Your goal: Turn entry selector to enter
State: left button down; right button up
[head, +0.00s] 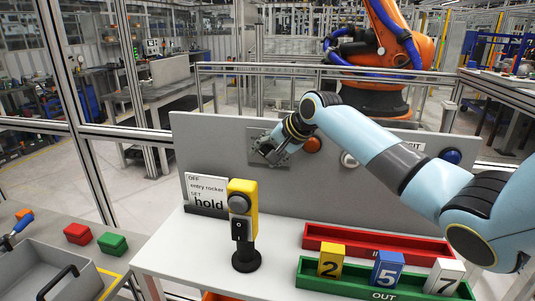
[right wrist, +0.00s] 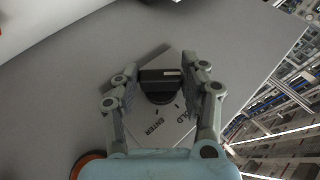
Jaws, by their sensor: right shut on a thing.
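The entry selector has a black knob (right wrist: 160,85) on a grey plate (right wrist: 172,125) marked HOLD and ENTER, seen in the right wrist view. A pale mark shows on the knob's right end; I cannot tell for sure which label it points at. My right gripper (right wrist: 163,90) is shut on the knob, one finger on each side. In the head view, my right gripper (head: 272,154) is at the upright grey panel (head: 225,150) and hides most of the selector. My left gripper is not in view.
A yellow switch post (head: 242,204) and a sign (head: 206,193) stand in front.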

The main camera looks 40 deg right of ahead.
jog(key=t+y+b, duration=0.1)
jog(key=t+b, duration=0.1)
jog(key=b, duration=0.1)
jog(key=m+t+y+b, duration=0.1)
jog(key=t+b, duration=0.1)
jog(key=b, duration=0.1)
jog(key=t+y+b, duration=0.1)
jog(key=b, duration=0.3)
jog(key=shift+s+d+f+m+t, duration=0.15)
jog(key=shift+s+f+m+t, duration=0.05)
jog(key=shift+f+m+t, duration=0.2)
jog(key=o, duration=1.2)
jog(key=shift+r, duration=0.1)
jog(key=shift+v, duration=5.95)
